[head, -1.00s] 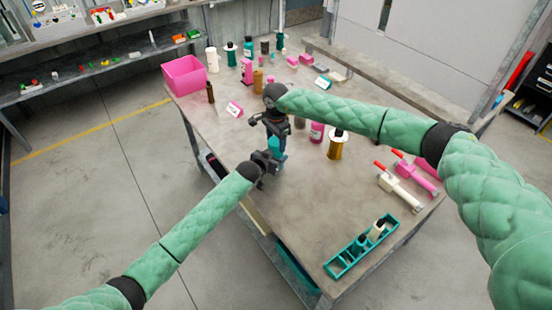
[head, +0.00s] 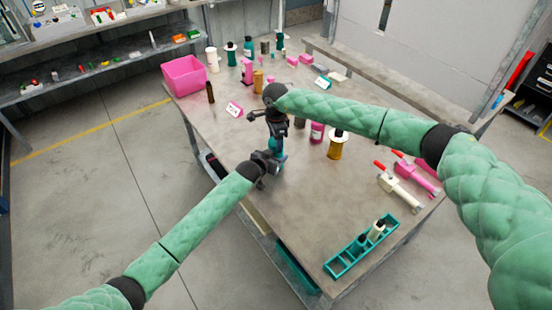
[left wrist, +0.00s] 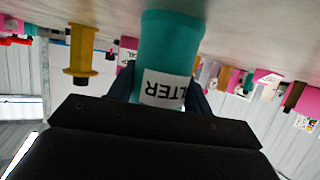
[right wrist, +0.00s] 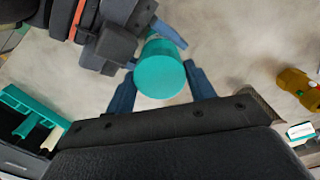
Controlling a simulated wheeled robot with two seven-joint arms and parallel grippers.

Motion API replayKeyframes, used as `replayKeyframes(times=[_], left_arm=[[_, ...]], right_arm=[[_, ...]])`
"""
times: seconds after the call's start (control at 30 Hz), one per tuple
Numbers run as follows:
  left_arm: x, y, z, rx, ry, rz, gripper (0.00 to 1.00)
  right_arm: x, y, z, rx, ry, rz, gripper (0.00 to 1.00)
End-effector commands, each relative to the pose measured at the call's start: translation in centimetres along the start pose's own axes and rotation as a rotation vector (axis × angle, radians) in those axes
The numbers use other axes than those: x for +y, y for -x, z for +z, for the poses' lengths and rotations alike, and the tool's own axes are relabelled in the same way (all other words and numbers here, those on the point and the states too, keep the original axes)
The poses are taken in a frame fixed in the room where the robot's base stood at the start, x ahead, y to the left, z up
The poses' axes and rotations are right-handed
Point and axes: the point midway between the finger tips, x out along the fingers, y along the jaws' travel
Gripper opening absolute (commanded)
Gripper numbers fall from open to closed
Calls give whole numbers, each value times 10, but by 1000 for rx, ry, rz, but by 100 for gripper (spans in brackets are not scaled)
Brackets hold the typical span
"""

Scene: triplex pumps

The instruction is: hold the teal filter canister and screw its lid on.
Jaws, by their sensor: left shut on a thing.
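The teal filter canister (left wrist: 172,45) stands upright with its base at the tabletop in the left wrist view, its white label upside down there. My left gripper (head: 272,158) is shut around its side. My right gripper (head: 269,118) is above it, pointing down. In the right wrist view a round teal top (right wrist: 160,70) lies between the right fingers, which stand apart on either side, with narrow gaps or light contact. I cannot tell whether this top is the lid or the canister's own top; no separate lid seam shows.
A teal tray (head: 352,262) with small bottles stands near the front right corner. A pink bin (head: 184,76) and several bottles stand at the back. The front middle table is clear.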

Motion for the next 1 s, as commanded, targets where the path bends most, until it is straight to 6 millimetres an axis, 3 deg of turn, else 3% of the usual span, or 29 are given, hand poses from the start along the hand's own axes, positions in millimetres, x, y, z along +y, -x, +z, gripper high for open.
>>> replayKeyframes(times=[0.03, 0.1, 0.47, 0.8, 1.0], left_arm=[[0, 0, 0, 0, 0, 0, 0], [0, 0, 0, 0, 0, 0, 0], [0, 0, 0, 0, 0, 0, 0], [0, 0, 0, 0, 0, 0, 0], [0, 0, 0, 0, 0, 0, 0]], right_arm=[[0, 0, 0, 0, 0, -1, 64], [0, 0, 0, 0, 0, 0, 74], [0, 4, 0, 0, 1, -1, 74], [0, 40, 0, 0, 2, 0, 74], [0, 45, 0, 0, 1, 0, 74]])
